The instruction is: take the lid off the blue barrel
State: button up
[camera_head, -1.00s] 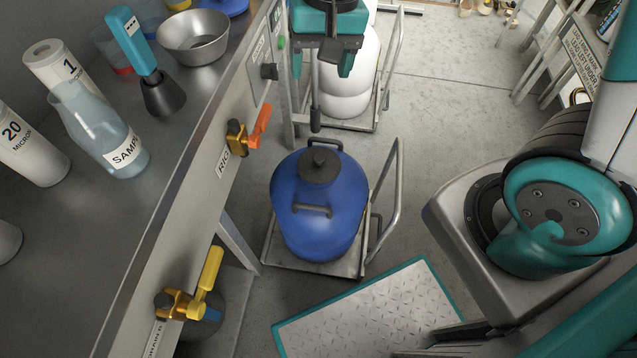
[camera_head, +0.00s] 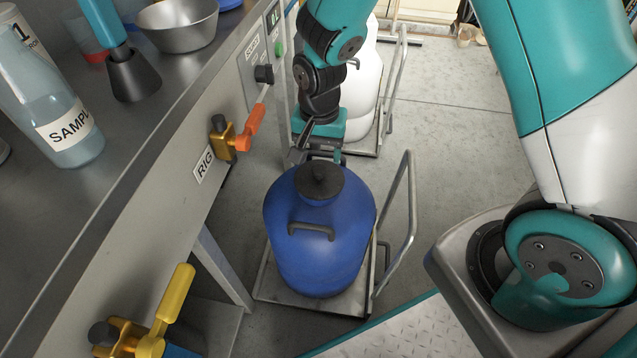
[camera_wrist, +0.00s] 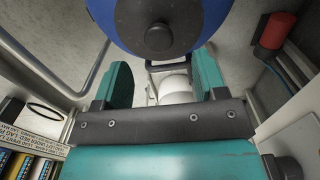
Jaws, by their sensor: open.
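The blue barrel (camera_head: 318,262) stands upright on a small cart, with dark handles on its shoulders. Its round dark lid (camera_head: 319,186) with a central knob sits on top. In the wrist view the barrel (camera_wrist: 205,22) fills the top middle, with the lid (camera_wrist: 159,40) facing the camera. My gripper (camera_head: 322,155) is just behind the lid in the head view, its fingertips partly hidden. In the wrist view my gripper (camera_wrist: 163,82) has its two teal fingers wide apart with nothing held. The lid lies beyond the fingers, not between them.
The cart (camera_head: 300,305) has a tall rail (camera_head: 409,210) on the barrel's right. A steel bench with an orange-handled valve (camera_head: 240,138) and a yellow-handled valve (camera_head: 165,315) runs along the left. A white barrel (camera_head: 366,85) stands behind my arm.

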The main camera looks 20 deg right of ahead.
aim_at(319, 168)
notch_tip(319, 168, down, 6)
jog(key=b, duration=0.2)
jog(key=shift+s+a+f+b, duration=0.1)
jog(key=shift+s+b, duration=0.05)
jog(key=shift+b, duration=0.25)
jog(key=c, duration=1)
jog(key=shift+r, duration=0.2)
